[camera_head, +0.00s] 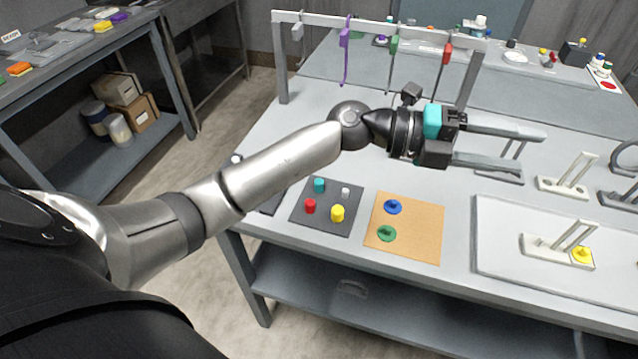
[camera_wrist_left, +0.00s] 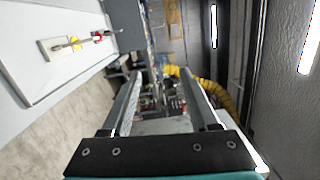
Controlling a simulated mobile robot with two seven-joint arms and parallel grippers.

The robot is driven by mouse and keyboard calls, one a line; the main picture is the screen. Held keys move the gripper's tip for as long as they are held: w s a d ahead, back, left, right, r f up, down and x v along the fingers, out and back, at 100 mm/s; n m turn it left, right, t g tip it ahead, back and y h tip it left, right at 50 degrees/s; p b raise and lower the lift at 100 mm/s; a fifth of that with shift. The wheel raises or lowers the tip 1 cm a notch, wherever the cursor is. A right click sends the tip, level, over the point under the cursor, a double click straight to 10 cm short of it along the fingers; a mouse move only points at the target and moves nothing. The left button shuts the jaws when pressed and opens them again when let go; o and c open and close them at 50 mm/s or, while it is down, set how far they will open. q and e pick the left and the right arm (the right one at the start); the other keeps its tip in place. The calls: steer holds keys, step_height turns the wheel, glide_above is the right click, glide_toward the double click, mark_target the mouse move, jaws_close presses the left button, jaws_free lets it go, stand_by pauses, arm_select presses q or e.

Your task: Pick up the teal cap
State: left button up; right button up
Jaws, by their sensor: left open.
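The teal cap (camera_head: 319,185) stands on a dark grey mat (camera_head: 327,223) near the table's front left. Beside it on the mat are a red cap (camera_head: 310,206), a yellow cap (camera_head: 338,213) and a small white cap (camera_head: 346,192). My left gripper (camera_head: 543,149) is open and empty, held above the table to the right of the mat and pointing right. In the left wrist view its two fingers (camera_wrist_left: 163,85) are spread with nothing between them. The teal cap does not show in the left wrist view. My right gripper is not in view.
An orange-tan mat (camera_head: 405,245) with a blue piece (camera_head: 393,207) and a green piece (camera_head: 386,233) lies right of the dark mat. A white tray (camera_head: 500,270) holds a fixture with a yellow piece (camera_head: 582,255). A rack (camera_head: 380,22) with hanging tools stands behind.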

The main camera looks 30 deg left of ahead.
arm_select(q)
step_height(320, 180, down, 5)
steer(key=a+m+g+y, duration=0.3)
steer(key=y, duration=0.1)
steer(key=n+g+y, duration=0.3)
steer(key=y, duration=1)
glide_above(319, 181)
step_height(319, 181, down, 3)
steer(key=f, duration=0.9)
steer(key=shift+w+d+f+b, duration=0.15)
steer(key=shift+w+f+b, duration=0.15)
steer(key=shift+w, duration=0.1)
steer(key=shift+s+f, duration=0.2)
steer(key=shift+f, duration=1.15)
steer(key=shift+s+f, duration=0.2)
steer(key=shift+f, duration=1.1)
steer(key=shift+c, duration=0.3)
jaws_close()
